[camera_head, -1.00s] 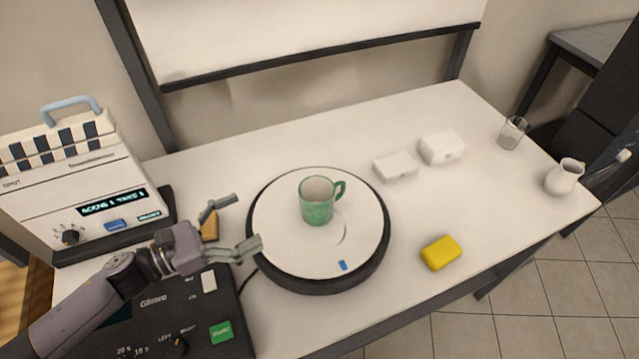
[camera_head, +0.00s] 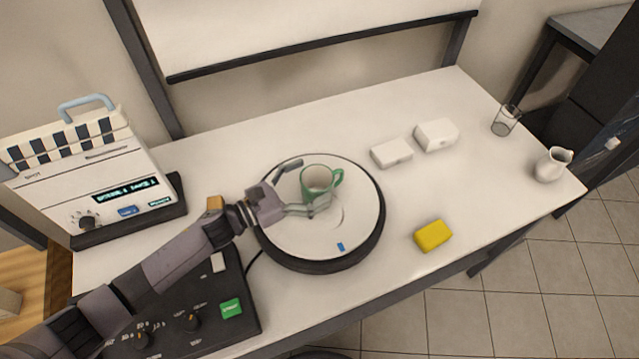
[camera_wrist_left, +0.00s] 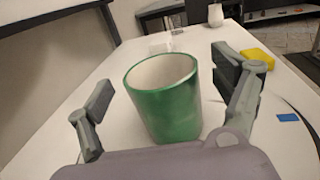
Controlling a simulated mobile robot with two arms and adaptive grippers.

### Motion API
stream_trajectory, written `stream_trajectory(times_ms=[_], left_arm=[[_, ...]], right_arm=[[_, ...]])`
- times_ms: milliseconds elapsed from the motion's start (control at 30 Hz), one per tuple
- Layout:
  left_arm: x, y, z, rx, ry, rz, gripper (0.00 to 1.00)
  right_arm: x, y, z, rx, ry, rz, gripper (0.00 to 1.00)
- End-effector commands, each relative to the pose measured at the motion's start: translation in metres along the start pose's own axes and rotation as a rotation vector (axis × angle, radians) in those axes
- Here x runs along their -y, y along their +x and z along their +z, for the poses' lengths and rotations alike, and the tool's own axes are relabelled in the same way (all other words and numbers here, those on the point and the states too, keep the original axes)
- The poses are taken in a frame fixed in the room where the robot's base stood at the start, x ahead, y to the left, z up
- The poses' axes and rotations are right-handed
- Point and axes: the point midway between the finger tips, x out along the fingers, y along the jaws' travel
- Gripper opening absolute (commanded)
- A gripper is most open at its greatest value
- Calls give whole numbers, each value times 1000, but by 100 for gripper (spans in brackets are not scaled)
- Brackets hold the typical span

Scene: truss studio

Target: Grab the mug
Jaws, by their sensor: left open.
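The green mug (camera_head: 317,183) with a white inside stands upright on the round white turntable (camera_head: 345,243). Its handle points right in the head view. My left gripper (camera_head: 301,186) is open, with its fingers reaching toward the mug from the left, one finger on its far side and one on its near side. In the left wrist view the mug (camera_wrist_left: 167,103) stands between the two open fingers (camera_wrist_left: 165,95), with visible gaps on both sides. The handle is hidden there. My right gripper is not in view.
A yellow sponge (camera_head: 433,235) and two white boxes (camera_head: 391,153) (camera_head: 436,134) lie right of the turntable. A glass (camera_head: 506,121) and a white jug (camera_head: 552,165) stand at the table's right end. A control box (camera_head: 175,310) and a white device (camera_head: 95,195) are at left.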

Motion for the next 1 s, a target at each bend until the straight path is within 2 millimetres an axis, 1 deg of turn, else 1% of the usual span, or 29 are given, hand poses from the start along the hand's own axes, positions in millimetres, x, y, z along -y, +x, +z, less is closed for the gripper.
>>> stream_trajectory(times_ms=[33, 133, 400, 433, 1000], left_arm=[[0, 9, 4, 2, -2, -1, 86], [0, 18, 2, 2, -1, 0, 86], [0, 20, 0, 0, -1, 0, 86], [0, 20, 0, 0, -1, 0, 85], [0, 20, 0, 0, -1, 0, 47]], right_arm=[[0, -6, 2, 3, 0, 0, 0], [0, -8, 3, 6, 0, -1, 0], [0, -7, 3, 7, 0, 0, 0], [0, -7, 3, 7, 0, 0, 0], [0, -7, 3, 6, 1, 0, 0]])
